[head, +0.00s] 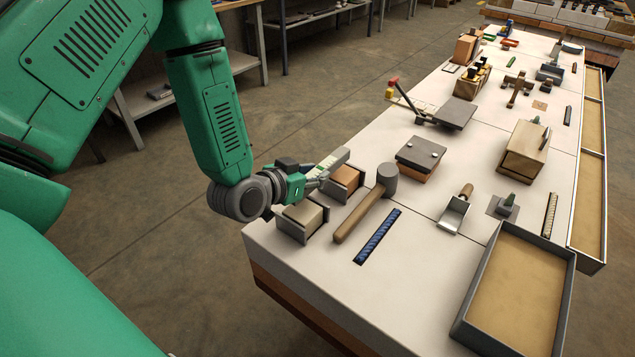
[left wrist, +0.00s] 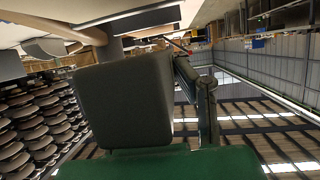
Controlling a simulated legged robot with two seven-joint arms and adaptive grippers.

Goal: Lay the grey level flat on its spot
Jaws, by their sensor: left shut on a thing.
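My left gripper (head: 316,178) is at the left edge of the white bench, shut on a grey bar with a pale green face, which appears to be the grey level (head: 334,160). The level slants up and away to the right, above or beside the block holders; the exact gap to the bench cannot be told. A dark strip with blue hatching (head: 377,236) lies flat on the bench to the right of the mallet; it may be the level's spot. In the left wrist view a large dark block hides the fingertips. My right gripper is not in view.
A mallet (head: 388,178) lies between the gripper and the hatched strip. Holders with a tan block (head: 303,213) and an orange block (head: 346,175) stand near the gripper. A tray (head: 515,290), a scoop (head: 454,214) and a lidded block (head: 420,158) are farther right.

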